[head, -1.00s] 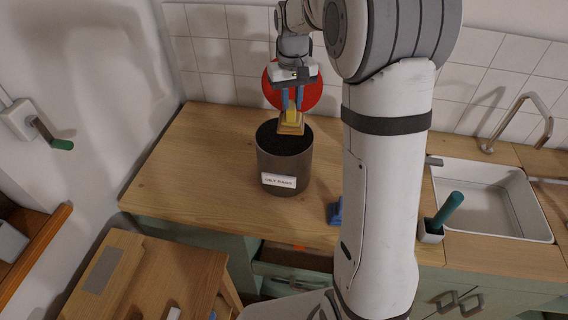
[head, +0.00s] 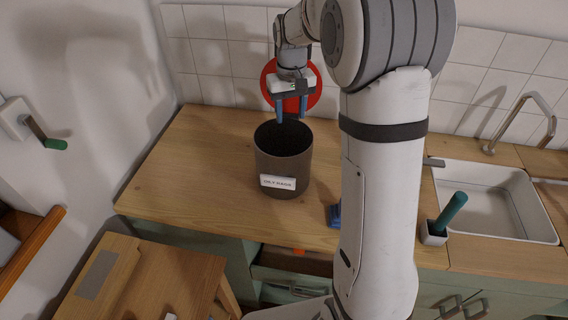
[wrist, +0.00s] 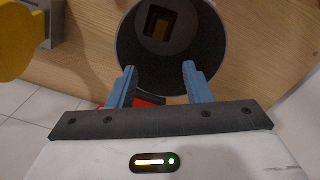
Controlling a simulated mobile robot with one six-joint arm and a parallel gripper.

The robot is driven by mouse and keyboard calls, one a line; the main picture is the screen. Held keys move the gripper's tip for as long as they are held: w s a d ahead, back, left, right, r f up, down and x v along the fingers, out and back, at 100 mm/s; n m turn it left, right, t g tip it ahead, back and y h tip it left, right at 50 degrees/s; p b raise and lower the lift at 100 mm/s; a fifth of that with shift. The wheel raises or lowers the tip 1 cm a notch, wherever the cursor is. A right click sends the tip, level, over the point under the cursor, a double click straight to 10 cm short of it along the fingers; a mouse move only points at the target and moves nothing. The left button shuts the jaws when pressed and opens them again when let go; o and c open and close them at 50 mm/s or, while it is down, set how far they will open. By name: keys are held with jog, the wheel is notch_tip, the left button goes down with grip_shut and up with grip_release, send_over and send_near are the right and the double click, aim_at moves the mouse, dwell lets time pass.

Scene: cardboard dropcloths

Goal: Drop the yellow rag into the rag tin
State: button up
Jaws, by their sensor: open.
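The rag tin (head: 284,165) is a dark round bin with a label that seems to read "OILY RAGS", standing upright on the wooden worktop. My gripper (head: 289,117) is open and empty just above the tin's far rim. In the wrist view, the blue fingers (wrist: 160,85) are spread apart at the tin's mouth. The yellow rag (wrist: 160,26) lies inside the tin, seen as a dim yellow-brown square at the bottom in the wrist view. In the head view it is hidden by the tin's wall.
A red disc, the tin's lid perhaps (head: 268,82), stands behind the tin by the tiled wall. A sink (head: 490,208) with a tap and a green-handled tool (head: 450,213) are to the right. A blue object (head: 334,215) lies near the front edge. The worktop's left side (head: 185,165) is clear.

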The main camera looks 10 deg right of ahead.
jog(key=shift+r, duration=0.15)
notch_tip(320, 180, up, 8)
jog(key=b, duration=0.1)
jog(key=shift+f, duration=0.25)
jog(key=s+f+t, duration=0.1)
jog(key=s+f, duration=0.1)
jog(key=s, duration=1.1)
jog(key=s+f+m+t, duration=0.1)
jog(key=s+f+t, duration=0.1)
jog(key=s, duration=1.2)
jog(key=shift+s+a+f, duration=0.15)
jog(key=shift+a+f, duration=0.1)
jog(key=shift+f, duration=0.4)
